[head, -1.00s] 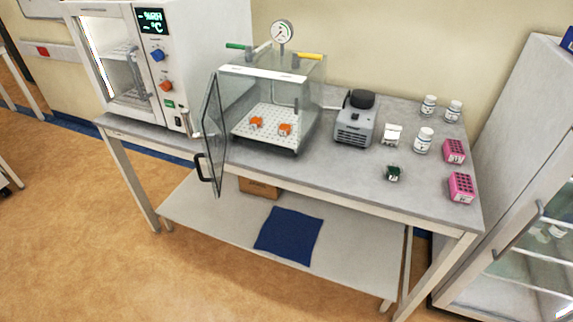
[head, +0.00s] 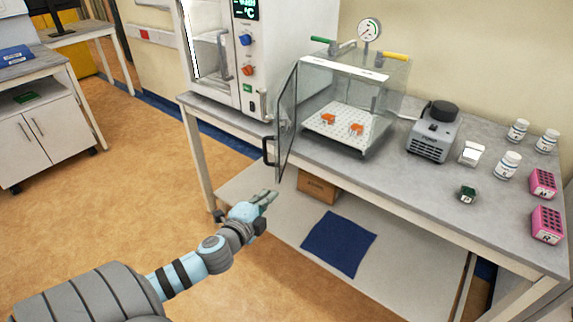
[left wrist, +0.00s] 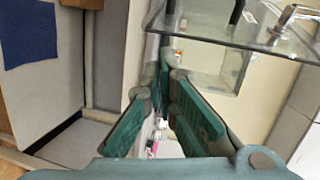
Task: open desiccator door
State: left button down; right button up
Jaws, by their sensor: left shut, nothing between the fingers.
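The black door handle (head: 268,151) sits on the door's outer face. My left gripper (head: 270,197) is below the handle and in front of the table, apart from the door, shut and empty. In the left wrist view its green fingers (left wrist: 165,85) converge, and a glass pane (left wrist: 235,25) shows above them. My right gripper is out of view.
Orange-topped items (head: 328,118) sit on the perforated shelf inside. A white oven (head: 225,60) stands left of the desiccator, and a grey pump (head: 432,135) stands right. A cardboard box (head: 318,189) and a blue cloth (head: 338,243) are on the lower shelf.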

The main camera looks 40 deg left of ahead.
pick_arm(q)
jog(key=w+d+r+m+t+h, duration=0.15)
jog(key=d+r, duration=0.25)
jog(key=r, duration=0.5)
jog(key=w+a, duration=0.5)
jog(key=w, duration=0.2)
jog(key=shift+a+f+m+t+p, duration=0.2)
jog(key=shift+f+m+t+p, duration=0.05)
jog(key=shift+m+t+p, duration=0.2)
jog(key=shift+y, duration=0.25)
